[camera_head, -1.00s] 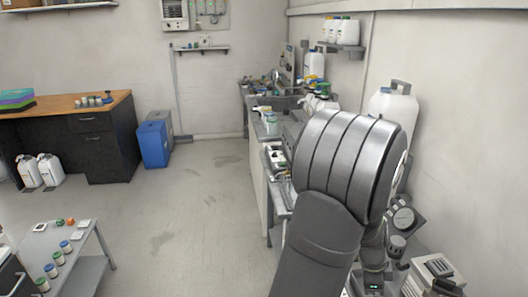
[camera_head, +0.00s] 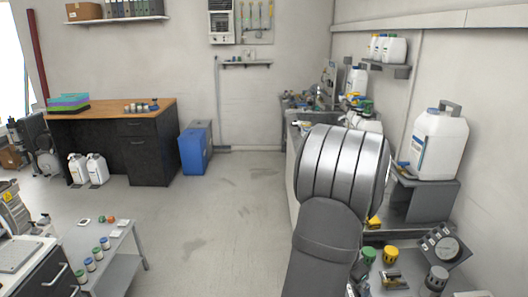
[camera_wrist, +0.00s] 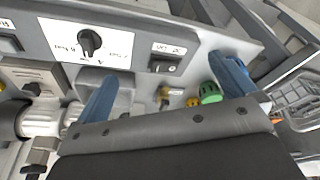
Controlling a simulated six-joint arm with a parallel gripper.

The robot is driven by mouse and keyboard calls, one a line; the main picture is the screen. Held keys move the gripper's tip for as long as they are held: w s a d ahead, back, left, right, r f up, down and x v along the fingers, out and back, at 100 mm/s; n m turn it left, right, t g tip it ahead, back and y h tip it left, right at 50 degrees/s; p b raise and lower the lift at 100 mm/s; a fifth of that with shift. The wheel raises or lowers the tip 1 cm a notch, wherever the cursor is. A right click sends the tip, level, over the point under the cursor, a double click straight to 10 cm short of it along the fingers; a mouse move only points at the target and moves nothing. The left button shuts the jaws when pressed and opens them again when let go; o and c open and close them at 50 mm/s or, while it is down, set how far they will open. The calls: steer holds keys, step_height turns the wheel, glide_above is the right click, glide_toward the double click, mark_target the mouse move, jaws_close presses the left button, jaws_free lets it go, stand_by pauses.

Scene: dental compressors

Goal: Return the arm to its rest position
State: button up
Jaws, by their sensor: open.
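My arm rises from the bottom of the head view, and its large grey segment hides part of the right-hand bench; my gripper does not show there. In the wrist view my gripper (camera_wrist: 168,90) has two blue fingers spread wide apart, with nothing between their tips. The fingers are in front of a grey panel (camera_wrist: 205,45) with a black rotary knob and a rocker switch. A green cap (camera_wrist: 209,92) and a yellow fitting (camera_wrist: 192,102) are near the right finger. Whether the fingers touch anything I cannot tell.
A white canister (camera_head: 438,145) stands on a grey stand at the right wall. Compressor parts with yellow and green caps (camera_head: 391,255) are below it. A low grey table (camera_head: 122,245) with small jars stands at left. The middle floor (camera_head: 225,215) is clear.

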steer(key=shift+w+a+f+n+t, duration=0.1)
steer(key=shift+w+a+n+t, duration=0.2)
steer(key=shift+w+a+n, duration=1.15)
steer(key=shift+a, duration=0.2)
steer(key=s+d+r+m+g, duration=0.1)
steer(key=s+d+m+g, duration=0.2)
steer(key=s+d+m, duration=0.9)
steer(key=s+d, duration=0.1)
steer(key=s, duration=0.2)
steer(key=shift+d+r, duration=0.2)
steer(key=shift+d, duration=0.05)
